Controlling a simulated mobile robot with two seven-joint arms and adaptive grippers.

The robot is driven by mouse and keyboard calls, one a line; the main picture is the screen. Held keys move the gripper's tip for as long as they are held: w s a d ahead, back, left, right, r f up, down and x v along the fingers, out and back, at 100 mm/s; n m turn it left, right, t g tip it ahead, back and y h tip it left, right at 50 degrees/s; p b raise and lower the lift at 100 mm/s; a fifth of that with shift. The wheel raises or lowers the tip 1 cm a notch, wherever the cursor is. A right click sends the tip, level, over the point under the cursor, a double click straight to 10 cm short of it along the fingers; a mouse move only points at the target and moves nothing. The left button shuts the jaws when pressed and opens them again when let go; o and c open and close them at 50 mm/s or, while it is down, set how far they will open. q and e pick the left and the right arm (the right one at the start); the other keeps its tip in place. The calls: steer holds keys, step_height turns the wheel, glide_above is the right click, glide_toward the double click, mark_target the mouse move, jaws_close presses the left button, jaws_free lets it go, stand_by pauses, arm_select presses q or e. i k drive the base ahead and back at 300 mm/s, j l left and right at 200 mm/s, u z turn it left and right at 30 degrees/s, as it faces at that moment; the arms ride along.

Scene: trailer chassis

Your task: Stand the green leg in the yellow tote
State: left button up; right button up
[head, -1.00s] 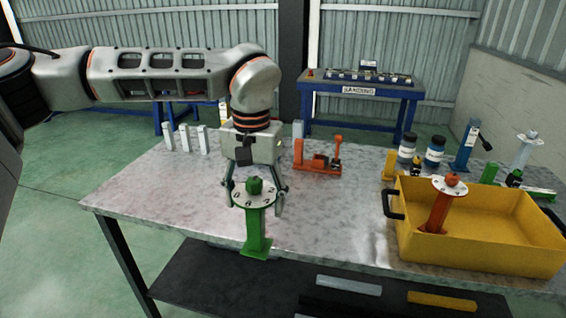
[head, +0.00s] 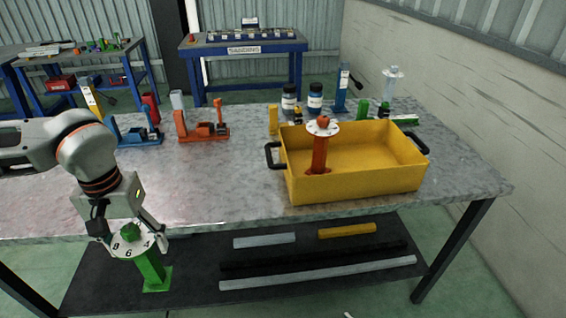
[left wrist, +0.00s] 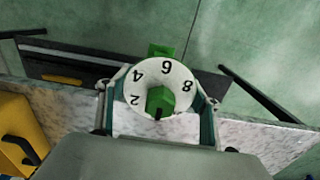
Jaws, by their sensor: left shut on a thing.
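The green leg (head: 149,264) has a white numbered disc and a green knob at its top and a square foot plate at its bottom. My left gripper (head: 133,243) is shut on it near the disc and holds it tilted in front of the table's near edge. In the left wrist view, the disc (left wrist: 164,71) sits between the two fingers. The yellow tote (head: 355,189) stands on the table to the right, with black handles. A red-orange leg (head: 320,152) with a similar disc stands inside it at the left. My right gripper is not in view.
The grey table (head: 226,184) is clear left of the tote. Orange and blue fixtures (head: 203,131), bottles (head: 315,97) and a yellow block (head: 273,121) stand toward the back. A dark lower shelf (head: 205,253) holds several bars.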

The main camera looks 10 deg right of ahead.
mark_target(362, 167)
steer(key=l, duration=1.65)
